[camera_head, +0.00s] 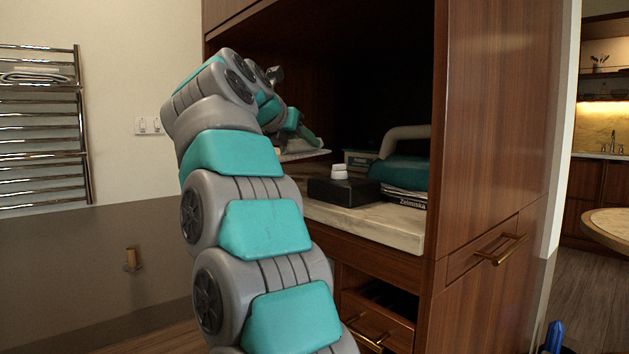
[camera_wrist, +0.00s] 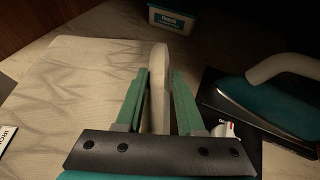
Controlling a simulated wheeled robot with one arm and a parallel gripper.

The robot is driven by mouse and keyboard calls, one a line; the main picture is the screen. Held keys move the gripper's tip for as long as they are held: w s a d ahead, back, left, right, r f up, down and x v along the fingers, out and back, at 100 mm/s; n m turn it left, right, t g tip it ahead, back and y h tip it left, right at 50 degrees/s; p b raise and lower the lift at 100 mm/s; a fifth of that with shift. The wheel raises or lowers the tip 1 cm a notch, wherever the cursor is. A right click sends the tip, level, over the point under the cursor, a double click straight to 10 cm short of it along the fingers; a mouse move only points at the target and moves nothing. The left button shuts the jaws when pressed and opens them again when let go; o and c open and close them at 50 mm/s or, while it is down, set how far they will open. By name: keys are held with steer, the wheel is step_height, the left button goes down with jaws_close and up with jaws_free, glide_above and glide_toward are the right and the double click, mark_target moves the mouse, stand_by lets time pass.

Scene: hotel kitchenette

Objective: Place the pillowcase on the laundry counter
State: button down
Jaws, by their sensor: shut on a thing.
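My gripper (camera_head: 304,137) reaches into the wooden alcove over the laundry counter (camera_head: 388,225). In the wrist view, the two green fingers of my gripper (camera_wrist: 160,76) are shut on a pale upright edge of the pillowcase. The rest of the pillowcase (camera_wrist: 72,85), pale and faintly patterned, spreads flat to the left of the fingers. In the head view, a thin pale strip of the pillowcase (camera_head: 303,155) shows just below the gripper, at about the counter's level. Whether its underside touches the counter is hard to tell. My arm hides part of the counter.
A teal iron with a grey handle (camera_head: 404,168) stands at the counter's right, also in the wrist view (camera_wrist: 270,100). A dark box (camera_head: 344,191) with a white top piece and a labelled tub (camera_wrist: 172,19) are close by. The cabinet side wall (camera_head: 490,130) bounds the right.

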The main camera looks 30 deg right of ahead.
steer(key=shift+d+f+b, duration=0.2)
steer(key=shift+f+b, duration=0.2)
steer(key=shift+f, duration=0.5)
steer(key=shift+w+d, duration=0.1)
steer(key=shift+d, duration=0.1)
steer(key=w+d+p, duration=0.1)
steer(key=w+d, duration=0.1)
steer(key=d, duration=0.2)
steer(key=w+d+f+p, duration=0.1)
steer(key=w+d+p, duration=0.1)
steer(key=d, duration=0.3)
steer(key=w+d+p, duration=0.1)
steer(key=w+d, duration=0.1)
steer(key=d, duration=0.3)
steer(key=shift+w+d+f+p, duration=0.1)
steer(key=shift+w+f+p, duration=0.15)
steer(key=shift+w+p, duration=0.1)
steer(key=shift+s+f+b, duration=0.1)
steer(key=shift+f+b, duration=0.7)
steer(key=shift+f, duration=1)
steer(key=shift+f, duration=0.1)
steer(key=c, duration=0.5)
jaws_free()
